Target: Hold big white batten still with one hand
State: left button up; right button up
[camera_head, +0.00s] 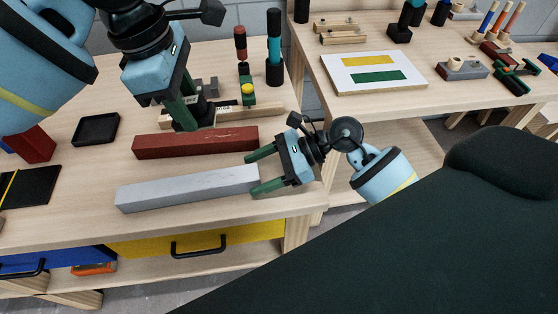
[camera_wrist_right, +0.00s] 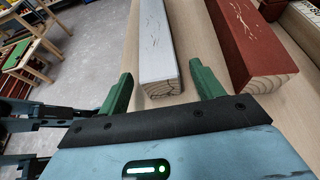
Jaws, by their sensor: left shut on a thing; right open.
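The big white batten (camera_head: 185,189) lies flat near the front of the left table. Its right end lies in line with the gap between my right gripper's (camera_head: 255,172) green fingers. That gripper is open. In the right wrist view the white batten's end (camera_wrist_right: 161,86) shows between the fingertips (camera_wrist_right: 163,85), with space on both sides. My left gripper (camera_head: 187,118) is shut behind the red batten, at the plain wooden batten (camera_head: 235,109). Its fingers and dark parts nearby partly hide what it grips.
A dark red batten (camera_head: 195,142) lies just behind the white one; it also shows in the right wrist view (camera_wrist_right: 240,40). A black tray (camera_head: 96,129) and a red block (camera_head: 33,145) are at left. Upright tools (camera_head: 274,60) stand behind. The table's front edge is close.

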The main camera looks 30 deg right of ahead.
aim_at(242, 179)
jog(key=shift+x, duration=2.2)
jog(key=c, duration=1.3)
